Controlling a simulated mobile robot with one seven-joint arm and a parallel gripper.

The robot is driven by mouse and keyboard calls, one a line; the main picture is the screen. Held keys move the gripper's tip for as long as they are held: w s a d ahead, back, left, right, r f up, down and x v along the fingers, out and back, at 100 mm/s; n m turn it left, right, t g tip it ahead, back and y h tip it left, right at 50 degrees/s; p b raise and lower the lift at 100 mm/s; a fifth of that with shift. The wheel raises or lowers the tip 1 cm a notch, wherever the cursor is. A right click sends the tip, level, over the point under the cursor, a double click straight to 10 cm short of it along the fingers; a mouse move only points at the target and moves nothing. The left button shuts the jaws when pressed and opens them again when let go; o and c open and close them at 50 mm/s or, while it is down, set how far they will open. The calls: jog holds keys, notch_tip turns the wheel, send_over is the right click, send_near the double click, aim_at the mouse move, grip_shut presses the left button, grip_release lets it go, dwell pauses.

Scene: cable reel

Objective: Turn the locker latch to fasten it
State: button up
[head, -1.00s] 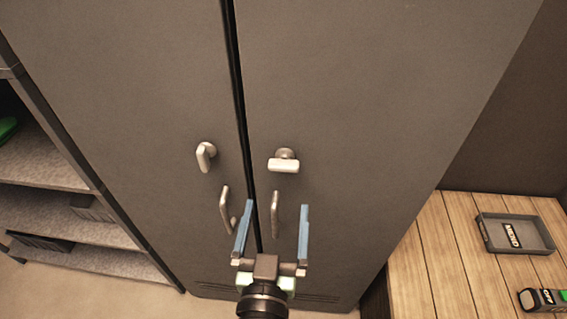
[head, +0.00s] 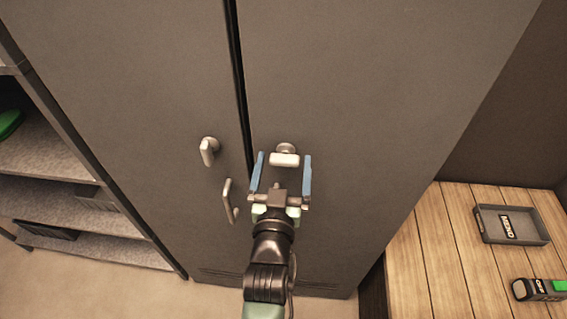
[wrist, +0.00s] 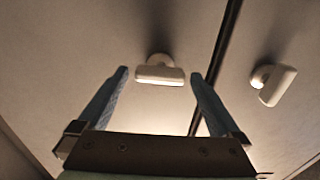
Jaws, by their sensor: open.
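The grey locker (head: 350,90) has two doors with a dark seam between them. The right door's latch (head: 285,159) is a pale T-shaped knob with its bar lying level. The left door's latch (head: 208,151) has its bar closer to upright. My gripper (head: 283,160) is open, with one blue finger on each side of the right door's latch bar in the head view. In the wrist view, that latch (wrist: 160,72) shows between and just beyond the fingertips, with gaps on both sides. The other latch (wrist: 274,84) shows to the right there, across the seam.
A door handle (head: 229,201) is on the left door below its latch. The right door's handle is hidden behind my arm. Shelves (head: 70,170) stand at the left. A wooden table (head: 430,240) at the right bears a grey tray (head: 485,222) and a dark device (head: 540,290).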

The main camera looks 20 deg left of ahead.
jog(key=c, duration=1.3)
jog(key=shift+n, duration=0.3)
jog(key=n, duration=0.3)
jog(key=shift+a+n, duration=0.1)
jog(key=shift+n, duration=0.3)
jog(key=n+p, duration=0.1)
jog(key=n, duration=0.3)
jog(key=shift+n, duration=0.3)
jog(key=n+p, duration=0.1)
jog(key=n, duration=0.3)
jog(key=shift+a+f, duration=0.1)
jog(key=n, duration=0.4)
jog(key=shift+s+f+n, duration=0.1)
jog(key=shift+n, duration=0.5)
